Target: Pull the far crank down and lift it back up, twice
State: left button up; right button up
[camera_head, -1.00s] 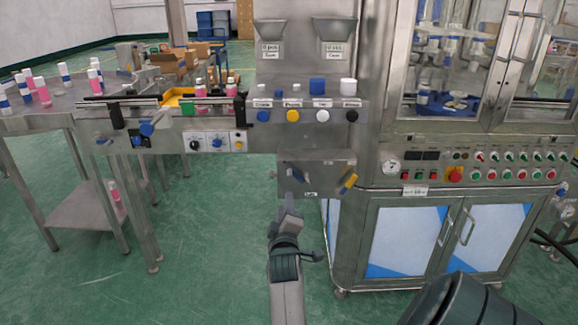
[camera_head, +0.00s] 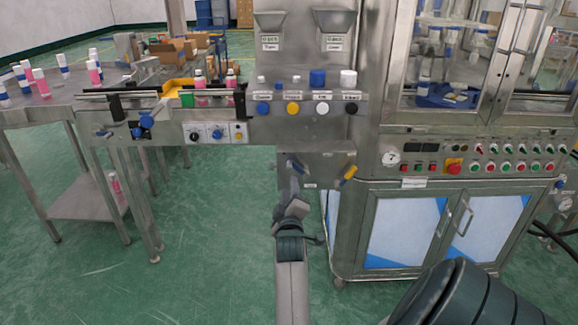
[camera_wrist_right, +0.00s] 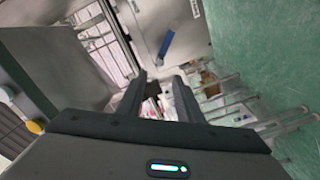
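A steel box (camera_head: 325,169) hangs under the row of coloured knobs on the machine. A blue crank handle (camera_head: 298,166) is at its left and a yellow crank handle (camera_head: 348,174) at its right. I cannot tell for sure which is the far crank. My right gripper (camera_head: 289,178) reaches up to the box's left side, just below the blue handle; its fingertips are small and partly unclear there. In the right wrist view the gripper (camera_wrist_right: 160,82) is open and empty, and a blue handle (camera_wrist_right: 167,45) lies beyond the fingertips, apart from them. My left gripper is not in view.
Blue, yellow, white and black knobs (camera_head: 293,109) sit above the box. A steel cabinet (camera_head: 405,232) with a control panel (camera_head: 480,163) stands to the right. A conveyor table (camera_head: 60,116) with bottles is at the left. The green floor (camera_head: 215,250) is clear.

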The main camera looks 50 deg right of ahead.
aim_at(289, 169)
jog(key=x, duration=1.4)
jog(key=shift+d, duration=0.15)
jog(key=shift+c, duration=0.6)
